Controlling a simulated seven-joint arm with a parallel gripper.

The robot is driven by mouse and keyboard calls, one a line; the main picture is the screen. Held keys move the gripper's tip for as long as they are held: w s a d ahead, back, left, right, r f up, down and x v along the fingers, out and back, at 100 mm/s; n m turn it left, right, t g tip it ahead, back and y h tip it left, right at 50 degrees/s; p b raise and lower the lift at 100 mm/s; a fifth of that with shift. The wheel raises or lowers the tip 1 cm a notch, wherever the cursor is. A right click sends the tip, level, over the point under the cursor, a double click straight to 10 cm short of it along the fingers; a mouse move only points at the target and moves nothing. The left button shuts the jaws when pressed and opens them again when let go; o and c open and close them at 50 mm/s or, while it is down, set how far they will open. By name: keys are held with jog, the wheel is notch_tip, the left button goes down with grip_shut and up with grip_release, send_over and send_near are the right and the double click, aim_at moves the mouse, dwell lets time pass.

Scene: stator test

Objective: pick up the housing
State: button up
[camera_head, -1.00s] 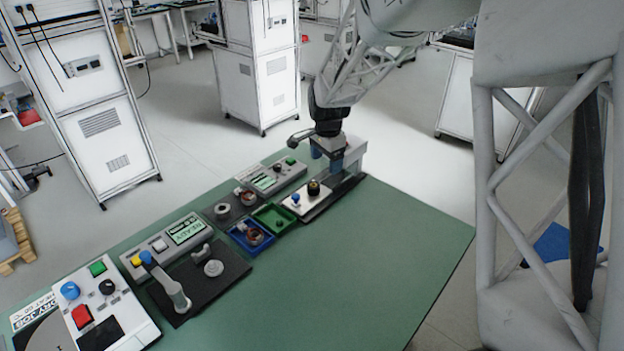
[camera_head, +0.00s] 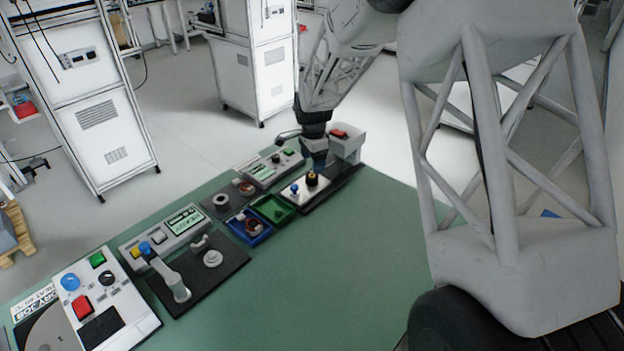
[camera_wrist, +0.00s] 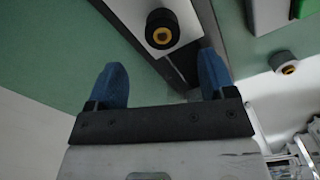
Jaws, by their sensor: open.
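A grey ring-shaped part (camera_head: 221,201) stands on a dark mat at the left of the small bins; it may be the housing, but I cannot tell for sure. A copper-coloured ring part (camera_head: 252,227) lies in the blue bin (camera_head: 262,238). My gripper (camera_head: 318,160) is over the far end of the bench, beside the white panel, well apart from the grey ring. In the wrist view my gripper (camera_wrist: 162,85) is open, with two blue fingertips spread and nothing between them. The grey ring is not clearly seen in that view.
A grey box with a red switch (camera_head: 345,144) stands close to my gripper. A green bin (camera_head: 284,217) and a lever press (camera_head: 170,275) stand nearby. The right bench surface is clear.

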aim_at(312, 175)
jog(key=shift+f, duration=1)
jog(key=shift+f, duration=0.15)
jog(key=shift+w+a+f, duration=0.1)
jog(key=shift+w+f, duration=0.05)
jog(key=shift+f, duration=2.3)
jog(key=c, duration=1)
